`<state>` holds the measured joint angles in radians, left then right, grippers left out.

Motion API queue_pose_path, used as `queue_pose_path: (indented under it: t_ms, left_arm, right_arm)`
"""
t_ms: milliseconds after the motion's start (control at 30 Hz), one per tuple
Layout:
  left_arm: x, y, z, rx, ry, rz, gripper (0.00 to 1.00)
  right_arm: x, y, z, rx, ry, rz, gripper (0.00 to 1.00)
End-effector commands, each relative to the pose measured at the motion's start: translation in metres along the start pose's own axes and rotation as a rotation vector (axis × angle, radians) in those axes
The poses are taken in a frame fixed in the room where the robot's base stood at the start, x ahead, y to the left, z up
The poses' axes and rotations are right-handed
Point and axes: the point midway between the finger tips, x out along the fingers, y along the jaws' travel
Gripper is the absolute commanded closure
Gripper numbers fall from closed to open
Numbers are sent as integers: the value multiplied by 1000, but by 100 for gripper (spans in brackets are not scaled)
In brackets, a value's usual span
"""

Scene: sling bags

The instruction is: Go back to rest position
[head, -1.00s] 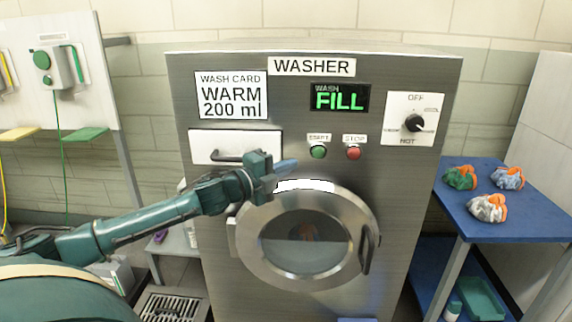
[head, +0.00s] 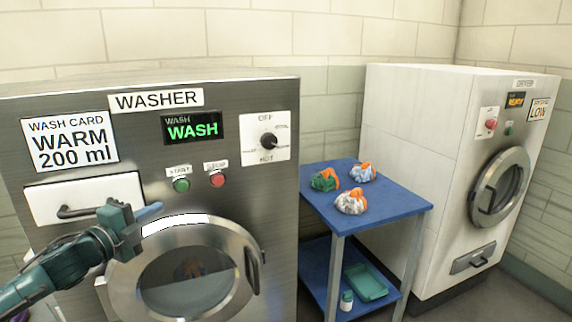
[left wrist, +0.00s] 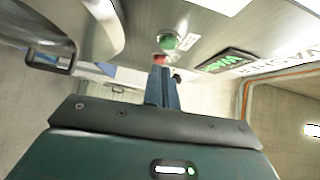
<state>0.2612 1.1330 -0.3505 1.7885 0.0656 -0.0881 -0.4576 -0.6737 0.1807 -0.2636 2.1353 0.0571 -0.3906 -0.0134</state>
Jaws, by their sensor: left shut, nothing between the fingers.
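My left gripper (head: 149,212) is in front of the washer (head: 285,200), just above its round door (head: 190,285) and below the start button. Its fingers are shut and empty, and they also show in the left wrist view (left wrist: 161,88). In that view the green start button (left wrist: 168,41) and the red stop button (left wrist: 159,57) are just beyond the fingertips. The washer display (head: 194,128) reads WASH. The door is shut, with something orange dimly visible behind the glass. My right gripper is not in view.
A blue two-level table (head: 400,205) to the right carries several bundled sling bags (head: 350,202). A teal tray (head: 366,282) and a small bottle (head: 346,300) are on its lower shelf. A white dryer (head: 410,150) with a round door stands farther right.

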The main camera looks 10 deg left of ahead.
Motion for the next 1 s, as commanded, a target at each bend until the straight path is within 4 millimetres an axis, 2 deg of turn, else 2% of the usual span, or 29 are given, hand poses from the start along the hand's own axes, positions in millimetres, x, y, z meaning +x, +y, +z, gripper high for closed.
queue_pose_path:
  t_ms: [67,167,267,300,400,500,600,700,833,1000]
  left_arm:
    - [-1,26,-15,-74,9,31,100]
    - [-9,75,-48,-238,15,93,100]
    - [-29,134,-93,-461,-1,174,100]
    - [-40,155,-112,-557,-16,207,100]
    - [-73,203,-160,-805,-74,290,100]
    - [-114,240,-207,-1056,-169,367,100]
    - [-151,263,-243,-1265,-276,421,100]
    - [-178,276,-266,-1410,-369,453,100]
    - [-196,282,-281,-1505,-438,470,100]
    - [-200,285,-284,-1524,-454,474,100]
  right_arm:
    - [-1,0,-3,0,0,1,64]
    - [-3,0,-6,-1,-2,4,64]
    - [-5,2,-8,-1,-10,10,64]
    - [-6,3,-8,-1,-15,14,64]
    - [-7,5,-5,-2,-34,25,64]
    - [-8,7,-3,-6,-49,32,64]
    - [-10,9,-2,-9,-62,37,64]
    - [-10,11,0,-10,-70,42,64]
    - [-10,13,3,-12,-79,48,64]
    - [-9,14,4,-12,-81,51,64]
